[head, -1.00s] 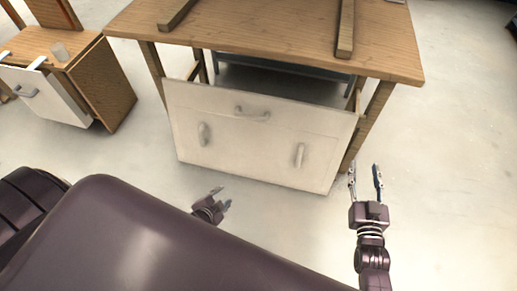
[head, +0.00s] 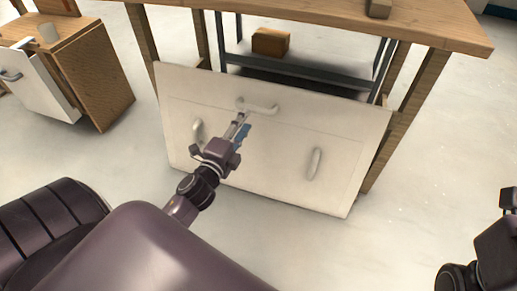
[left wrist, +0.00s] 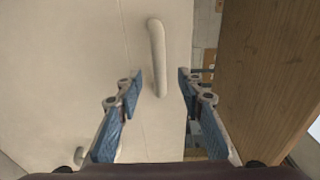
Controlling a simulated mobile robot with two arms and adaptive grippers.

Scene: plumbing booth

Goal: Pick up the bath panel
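The bath panel (head: 265,150) is a large off-white board with three handles, leaning upright against the front of the wooden workbench. It also shows in the left wrist view (left wrist: 75,75). My left gripper (head: 243,122) is in front of the panel, just below its upper handle (head: 262,108). In the left wrist view this gripper (left wrist: 160,85) is open and empty. A handle (left wrist: 157,55) lies ahead between its fingers, nearer the left one; I see no contact. My right arm is at the lower right edge of the head view; its fingertips are cut off.
The workbench (head: 330,22) stands over and behind the panel, with a dark metal shelf frame (head: 290,70) and a brown box (head: 270,41) beneath it. A wooden cabinet (head: 95,75) with another white panel stands at the left. The floor at right is clear.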

